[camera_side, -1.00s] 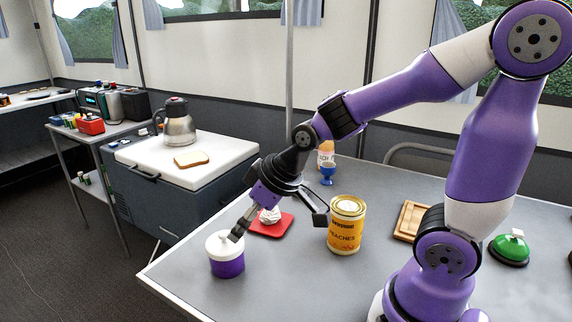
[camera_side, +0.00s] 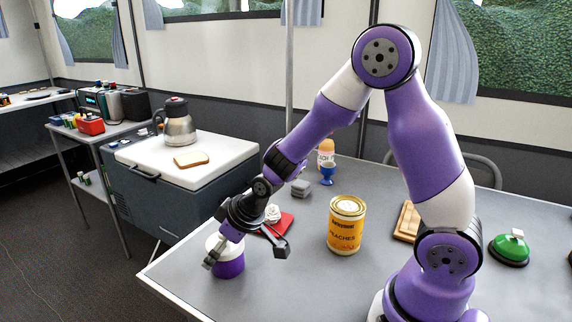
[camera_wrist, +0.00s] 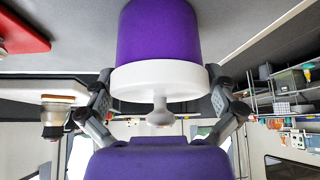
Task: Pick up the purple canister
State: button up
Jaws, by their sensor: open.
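The purple canister (camera_side: 231,269) stands upright on the grey table near its left edge in the side view, with a white lid. My gripper (camera_side: 213,255) is low at the canister, hiding part of its lid and left side. In the wrist view the canister (camera_wrist: 158,35) appears upside down, with its lid and round knob toward my palm. My gripper (camera_wrist: 160,82) is open there, one finger on each side of the lid. I cannot tell whether the fingers touch it.
A red coaster (camera_side: 280,226) with a white item (camera_side: 272,213) lies just behind my gripper. A yellow peaches can (camera_side: 346,228) stands to the right. A small grey block (camera_side: 301,188) and a blue egg cup (camera_side: 327,175) are farther back. The front table area is clear.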

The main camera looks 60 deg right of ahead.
jog(key=shift+f, duration=0.15)
jog(key=c, duration=1)
